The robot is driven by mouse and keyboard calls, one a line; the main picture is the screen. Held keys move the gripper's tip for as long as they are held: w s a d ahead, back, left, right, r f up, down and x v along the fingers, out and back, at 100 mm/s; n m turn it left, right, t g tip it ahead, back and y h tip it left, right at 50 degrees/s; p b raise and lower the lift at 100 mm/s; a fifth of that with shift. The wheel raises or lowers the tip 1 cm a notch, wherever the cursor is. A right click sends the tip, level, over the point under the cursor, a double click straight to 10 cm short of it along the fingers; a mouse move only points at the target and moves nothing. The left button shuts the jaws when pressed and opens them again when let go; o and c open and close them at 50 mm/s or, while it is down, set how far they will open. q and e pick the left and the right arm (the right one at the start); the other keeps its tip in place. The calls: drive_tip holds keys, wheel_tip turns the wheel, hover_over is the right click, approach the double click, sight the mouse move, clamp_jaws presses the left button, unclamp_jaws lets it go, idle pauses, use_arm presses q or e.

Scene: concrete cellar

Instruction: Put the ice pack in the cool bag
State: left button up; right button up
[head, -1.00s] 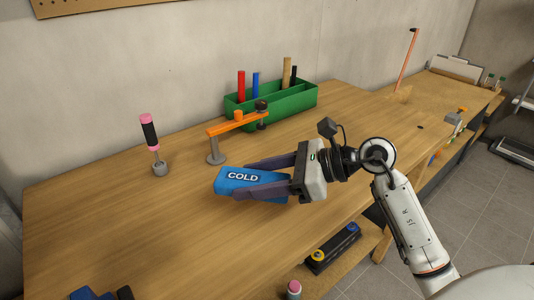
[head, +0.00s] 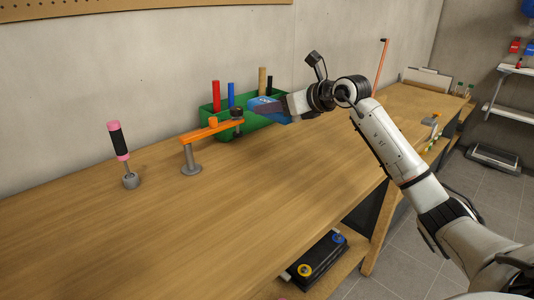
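The blue ice pack (head: 262,101) is in the head view, raised in front of the green box, partly covered by the gripper finger. My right gripper (head: 266,109) comes in from the right and is shut on the ice pack, seen from the side. The ice pack looks held above the bench, and I cannot tell whether it touches the green box. No cool bag shows in this view. My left gripper is not in view.
On the wooden bench (head: 200,235) stand a green box (head: 209,127) with several upright rods, an orange-armed clamp (head: 210,131) on a grey post, and a pink-and-black-handled tool (head: 119,140). A black battery-like box (head: 316,258) sits below. The front bench is clear.

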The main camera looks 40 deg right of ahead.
sight(273, 157)
wheel_tip(273, 157, down, 13)
drive_tip(key=shift+r, duration=0.1)
idle(0.3)
drive_tip(key=shift+f, duration=0.2)
drive_tip(key=o, duration=1.3)
